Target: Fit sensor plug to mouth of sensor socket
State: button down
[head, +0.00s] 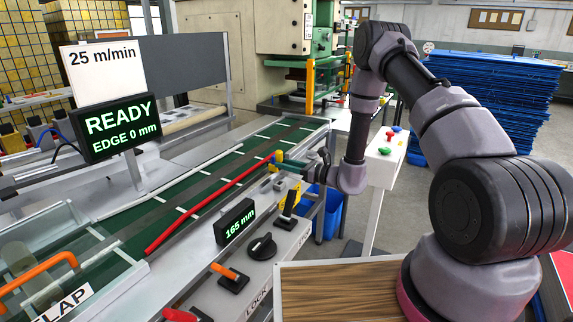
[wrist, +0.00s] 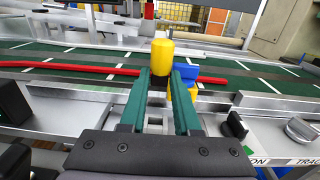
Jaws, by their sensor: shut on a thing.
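My gripper (wrist: 161,82) has two teal fingers closed around a yellow cylindrical piece, which I take to be the sensor plug (wrist: 162,56). It stands up between the fingertips in the wrist view. A blue block (wrist: 203,75) and a yellow part (wrist: 192,92) show beside and behind the right finger. I cannot tell whether either is the sensor socket. The fingers hide part of them, and no socket mouth shows clearly.
The control panel in front carries a 165 mm display (head: 234,221), a black knob (head: 262,246) and an orange-handled lever (head: 230,275). A blue bin (head: 328,210) stands below, to the right.

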jog(key=shift+f, duration=2.85)
jog(key=shift+f, duration=0.85)
jog(key=c, duration=0.5)
grip_release()
jog(key=shift+f, duration=0.1)
jog(key=shift+c, duration=0.2)
jog(key=v, duration=1)
jog(key=shift+s+d, duration=0.2)
jog(key=shift+d, duration=0.15)
